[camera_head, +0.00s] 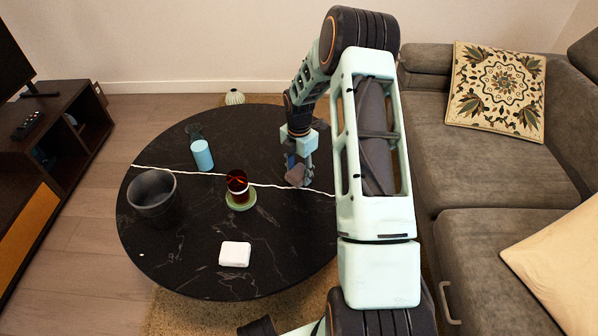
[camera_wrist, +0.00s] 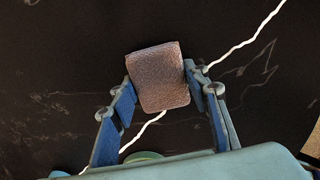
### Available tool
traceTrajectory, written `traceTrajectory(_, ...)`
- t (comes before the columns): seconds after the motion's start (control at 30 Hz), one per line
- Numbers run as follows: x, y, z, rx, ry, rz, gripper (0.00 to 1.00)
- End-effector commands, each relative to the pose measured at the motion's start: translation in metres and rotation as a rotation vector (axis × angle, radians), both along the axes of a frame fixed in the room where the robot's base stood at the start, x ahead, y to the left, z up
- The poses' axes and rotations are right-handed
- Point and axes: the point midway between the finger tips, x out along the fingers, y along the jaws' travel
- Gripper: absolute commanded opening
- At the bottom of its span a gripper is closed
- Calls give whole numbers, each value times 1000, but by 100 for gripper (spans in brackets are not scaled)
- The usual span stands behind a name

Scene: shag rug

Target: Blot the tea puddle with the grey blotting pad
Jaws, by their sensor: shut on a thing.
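My gripper (camera_head: 297,171) is shut on the grey blotting pad (camera_head: 296,176), over the right part of the round black table (camera_head: 190,273). In the wrist view the pad (camera_wrist: 158,78) is a grey-brown, rough-textured block with rounded corners, between the two blue fingers of my gripper (camera_wrist: 160,88). I cannot tell whether the pad touches the tabletop. I cannot make out the tea puddle on the dark surface; the pad and gripper hide part of the table. A glass of red-brown tea (camera_head: 237,183) stands on a green saucer (camera_head: 241,200), left of my gripper.
A dark bowl (camera_head: 152,196) stands at the table's left. A light-blue cylinder (camera_head: 202,155) stands towards the back, beside a dark glass-like thing (camera_head: 194,131). A white square block (camera_head: 235,254) lies at the front. A thin white line crosses the table. A grey sofa (camera_head: 470,180) stands at right.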

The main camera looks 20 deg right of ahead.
Motion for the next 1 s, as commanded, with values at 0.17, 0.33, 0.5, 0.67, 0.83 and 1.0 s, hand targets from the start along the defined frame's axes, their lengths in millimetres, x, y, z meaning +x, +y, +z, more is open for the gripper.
traceTrajectory(0.17,-1,0,-1,0,1,1,23)
traceTrajectory(0.33,-1,0,5,0,1,1,23)
traceTrajectory(0.5,0,0,20,0,0,1,23)
traceTrajectory(0.67,0,0,33,0,0,1,23)
traceTrajectory(0.83,0,0,47,0,0,1,23)
traceTrajectory(1.0,0,0,61,0,1,1,23)
